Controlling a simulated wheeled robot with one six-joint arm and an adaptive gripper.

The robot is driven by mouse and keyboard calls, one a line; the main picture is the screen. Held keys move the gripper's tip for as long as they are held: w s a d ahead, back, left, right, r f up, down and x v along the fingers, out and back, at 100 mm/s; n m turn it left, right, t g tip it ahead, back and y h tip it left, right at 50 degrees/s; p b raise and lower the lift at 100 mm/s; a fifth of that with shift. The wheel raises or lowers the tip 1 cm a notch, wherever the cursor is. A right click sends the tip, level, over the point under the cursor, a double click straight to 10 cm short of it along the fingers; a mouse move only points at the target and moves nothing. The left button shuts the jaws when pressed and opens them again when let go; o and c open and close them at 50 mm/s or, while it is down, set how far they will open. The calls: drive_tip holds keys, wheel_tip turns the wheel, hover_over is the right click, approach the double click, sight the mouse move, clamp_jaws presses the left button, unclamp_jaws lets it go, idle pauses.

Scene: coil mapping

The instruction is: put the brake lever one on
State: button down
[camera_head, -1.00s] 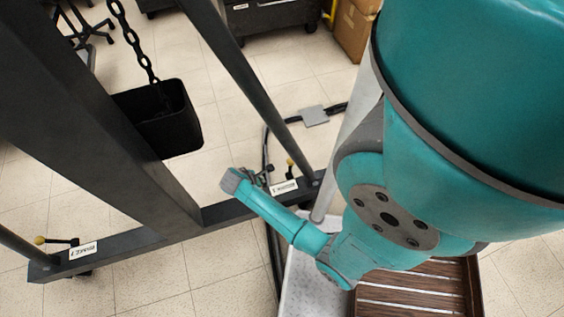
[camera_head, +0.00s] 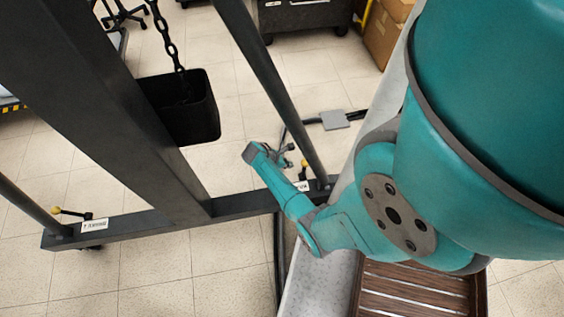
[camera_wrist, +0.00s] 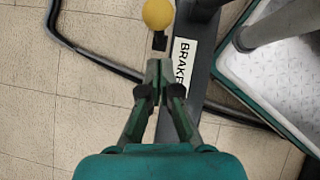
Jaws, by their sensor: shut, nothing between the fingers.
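A brake lever with a yellow knob (camera_wrist: 158,13) and a dark stem shows at the top of the wrist view, next to a white label reading BRAKE (camera_wrist: 183,60). My gripper partly covers the label's lower end, so any number is hidden. My gripper (camera_wrist: 158,70) is shut and empty, its tips just below the lever's stem in the picture. I cannot tell whether they touch it. In the head view, my gripper (camera_head: 287,156) is by the right lever (camera_head: 303,163) on the dark frame's foot. A second yellow-knobbed lever (camera_head: 57,211) is at the left end.
The dark metal frame (camera_head: 150,207) has slanted posts near my gripper. A chain holds a black bin (camera_head: 190,105). A black cable (camera_wrist: 85,55) lies on the tiled floor. A tray with a white speckled surface (camera_wrist: 285,50) is to the right of the lever.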

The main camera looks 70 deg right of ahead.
sight(302, 164)
drive_tip(key=shift+s+d+f, duration=0.6)
drive_tip(key=shift+s+d, duration=0.1)
drive_tip(key=shift+s, duration=0.2)
drive_tip(key=shift+s+d+f, duration=0.55)
drive_tip(key=shift+s+d, duration=0.15)
drive_tip(key=shift+s, duration=0.15)
drive_tip(key=shift+s+d, duration=0.15)
drive_tip(key=shift+s, duration=0.15)
drive_tip(key=s, duration=0.1)
drive_tip(key=s+d, duration=0.2)
drive_tip(key=shift+s+r, duration=0.2)
drive_tip(key=shift+s, duration=0.1)
drive_tip(key=shift+w+a+r, duration=0.1)
drive_tip(key=v, duration=1.1)
drive_tip(key=shift+a+r, duration=0.2)
drive_tip(key=shift+r, duration=0.1)
drive_tip(key=shift+w, duration=0.15)
